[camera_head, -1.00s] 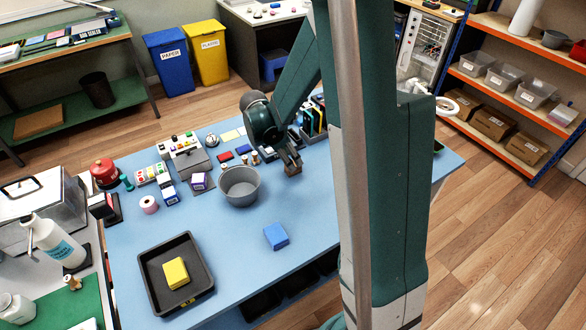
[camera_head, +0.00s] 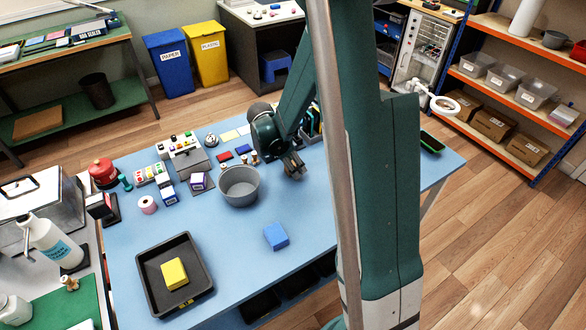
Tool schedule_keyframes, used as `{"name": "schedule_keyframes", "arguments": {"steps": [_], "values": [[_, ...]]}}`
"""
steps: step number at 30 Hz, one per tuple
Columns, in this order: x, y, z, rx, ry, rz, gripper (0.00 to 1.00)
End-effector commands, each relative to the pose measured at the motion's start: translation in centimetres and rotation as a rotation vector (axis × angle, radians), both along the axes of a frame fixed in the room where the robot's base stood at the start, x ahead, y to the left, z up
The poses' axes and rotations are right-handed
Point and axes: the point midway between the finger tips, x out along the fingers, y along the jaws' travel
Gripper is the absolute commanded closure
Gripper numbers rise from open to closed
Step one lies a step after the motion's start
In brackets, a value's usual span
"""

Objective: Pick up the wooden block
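I cannot make out a plainly wooden block on the blue table (camera_head: 221,292). A blue block (camera_head: 276,236) lies on the table's front part, and a yellow block (camera_head: 174,273) lies in a black tray (camera_head: 150,268). Small tan, wood-like pieces (camera_head: 254,159) stand behind the grey bowl (camera_head: 240,186), too small to identify. My gripper (camera_head: 294,171) points down over the table to the right of the bowl, apart from both blocks. Its fingers are small and dark, so whether they are open or hold anything is unclear. My upright arm link hides part of the table's right side.
A purple-and-white box (camera_head: 197,181), a tape roll (camera_head: 148,205) and several small items crowd the table's back left. A dark phone-like item (camera_head: 431,142) lies at the right end. The table is clear around the blue block.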

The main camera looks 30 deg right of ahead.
Motion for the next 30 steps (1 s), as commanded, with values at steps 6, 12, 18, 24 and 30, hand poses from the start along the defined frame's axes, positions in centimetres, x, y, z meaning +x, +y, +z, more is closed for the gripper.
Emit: {"name": "schedule_keyframes", "arguments": {"steps": [6, 12, 18, 24, 30], "values": [[0.0, 0.0, 0.0, 0.000, 0.000, 0.000, 0.57], [0.0, 0.0, 0.0, 0.000, 0.000, 0.000, 0.82], [0.0, 0.0, 0.0, 0.000, 0.000, 0.000, 0.87], [0.0, 0.0, 0.1, 0.000, 0.000, 0.000, 0.87], [0.0, 0.0, 1.1, 0.000, 0.000, 0.000, 0.87]]}}
